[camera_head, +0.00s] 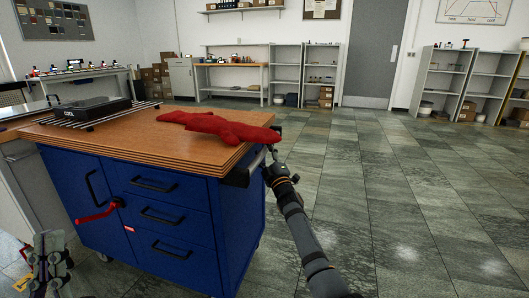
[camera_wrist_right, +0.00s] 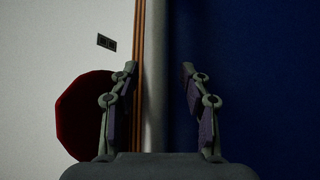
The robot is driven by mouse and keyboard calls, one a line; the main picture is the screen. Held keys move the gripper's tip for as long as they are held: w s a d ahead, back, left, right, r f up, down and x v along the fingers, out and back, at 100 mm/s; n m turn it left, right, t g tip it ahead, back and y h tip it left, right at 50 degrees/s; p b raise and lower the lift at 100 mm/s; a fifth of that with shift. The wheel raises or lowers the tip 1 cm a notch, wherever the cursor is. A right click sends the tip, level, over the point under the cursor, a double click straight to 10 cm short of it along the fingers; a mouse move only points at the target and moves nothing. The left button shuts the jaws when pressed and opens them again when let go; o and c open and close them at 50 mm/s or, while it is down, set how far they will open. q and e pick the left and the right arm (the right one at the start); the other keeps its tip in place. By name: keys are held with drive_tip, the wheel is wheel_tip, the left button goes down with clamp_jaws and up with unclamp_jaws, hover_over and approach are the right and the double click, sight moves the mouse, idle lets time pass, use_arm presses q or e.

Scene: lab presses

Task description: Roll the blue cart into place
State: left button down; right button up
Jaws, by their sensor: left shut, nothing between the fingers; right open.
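The blue cart (camera_head: 175,225) stands at the left in the head view, with a wooden top (camera_head: 140,135), several drawers with black handles and casters below. A red lever (camera_head: 95,214) sits on its front. My left gripper (camera_head: 48,250) is shut and empty at the lower left, apart from the cart front.
A red cloth-like item (camera_head: 222,127) and a black device (camera_head: 95,108) on a rack lie on the cart top. Shelves (camera_head: 285,75) line the far wall. The tiled floor (camera_head: 400,200) to the right is clear.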

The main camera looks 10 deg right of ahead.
drive_tip(key=v, duration=1.2)
